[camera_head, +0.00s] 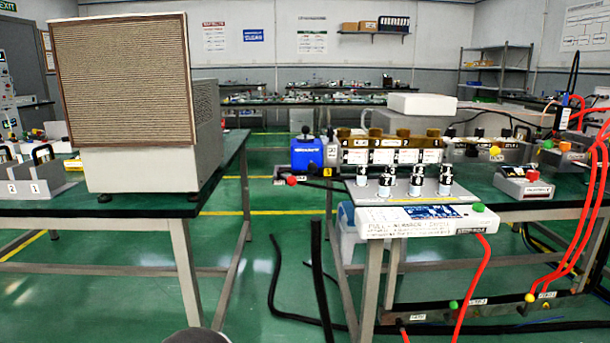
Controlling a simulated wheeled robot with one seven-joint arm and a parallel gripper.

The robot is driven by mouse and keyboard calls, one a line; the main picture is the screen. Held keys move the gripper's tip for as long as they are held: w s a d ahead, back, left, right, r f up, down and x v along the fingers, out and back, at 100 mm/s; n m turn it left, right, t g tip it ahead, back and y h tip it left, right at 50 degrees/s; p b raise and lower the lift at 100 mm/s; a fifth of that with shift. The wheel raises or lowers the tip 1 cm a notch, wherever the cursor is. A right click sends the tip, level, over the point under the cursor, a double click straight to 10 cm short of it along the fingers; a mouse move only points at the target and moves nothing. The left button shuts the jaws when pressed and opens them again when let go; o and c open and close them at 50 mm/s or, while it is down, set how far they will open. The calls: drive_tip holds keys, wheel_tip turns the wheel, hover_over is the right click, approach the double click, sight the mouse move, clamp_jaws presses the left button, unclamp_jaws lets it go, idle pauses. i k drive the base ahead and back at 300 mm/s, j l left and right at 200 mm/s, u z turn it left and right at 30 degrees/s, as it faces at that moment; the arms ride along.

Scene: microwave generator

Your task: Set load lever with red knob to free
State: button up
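A small red knob (292,180) shows at the left edge of the right bench, at the end of a short dark rod below a blue box (307,155). A second red knob or button (532,175) sits on top of a low grey box (524,188) at the right. Both are small, and I cannot read a "load" or "free" label by either one. The lever's position cannot be made out. My gripper is not in view.
The right bench carries a rig of black-and-white cylinders (416,180) and a white panel (425,218) with a green knob. Red hoses (472,285) hang at the right. The left bench holds a large grille box (125,90). Black cables lie on the green floor (255,240) between them.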

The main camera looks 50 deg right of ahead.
sight(292, 180)
drive_tip(key=z, duration=1.5)
